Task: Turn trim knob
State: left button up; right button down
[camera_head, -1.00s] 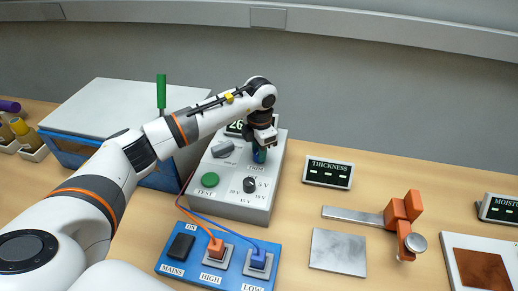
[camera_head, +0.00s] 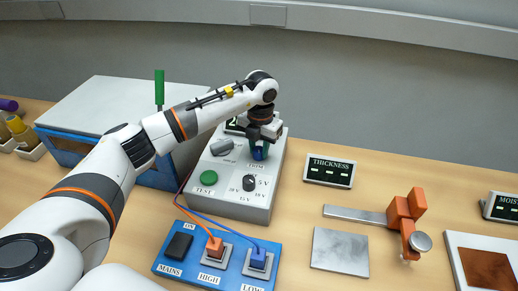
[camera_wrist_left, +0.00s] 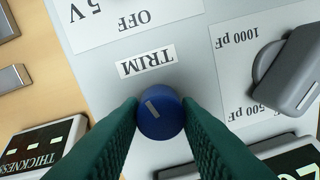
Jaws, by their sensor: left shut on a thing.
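The blue trim knob (camera_wrist_left: 160,116) is on the grey panel of the tester, right by the TRIM label (camera_wrist_left: 147,60) in the left wrist view. It has a light pointer line on its top. My left gripper (camera_wrist_left: 158,122) is shut on the knob, with one dark green finger on each side. In the head view my left gripper (camera_head: 259,148) points down over the sloped face of the grey tester box (camera_head: 237,213), and the knob is mostly hidden behind the fingers. My right gripper is not in view.
A large grey selector knob (camera_wrist_left: 290,75) sits close beside the fingers. The tester also has a green TEST button (camera_head: 208,177) and a black voltage knob (camera_head: 249,183). Orange and blue cables run to a blue power board (camera_head: 184,270) in front. A thickness display (camera_head: 329,171) stands to the right.

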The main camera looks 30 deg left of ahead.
aim_at(260, 149)
pick_arm(q)
jog(key=n, duration=0.5)
jog(key=shift+r+b, duration=0.1)
jog(key=shift+b, duration=0.25)
jog(key=shift+n, duration=0.3)
jog(key=shift+w, duration=0.1)
jog(key=o, duration=1)
jog(key=shift+r, duration=0.35)
notch_tip(260, 149, up, 11)
jog(key=b, duration=0.3)
jog(key=shift+d+r, duration=0.1)
jog(key=shift+r, duration=0.05)
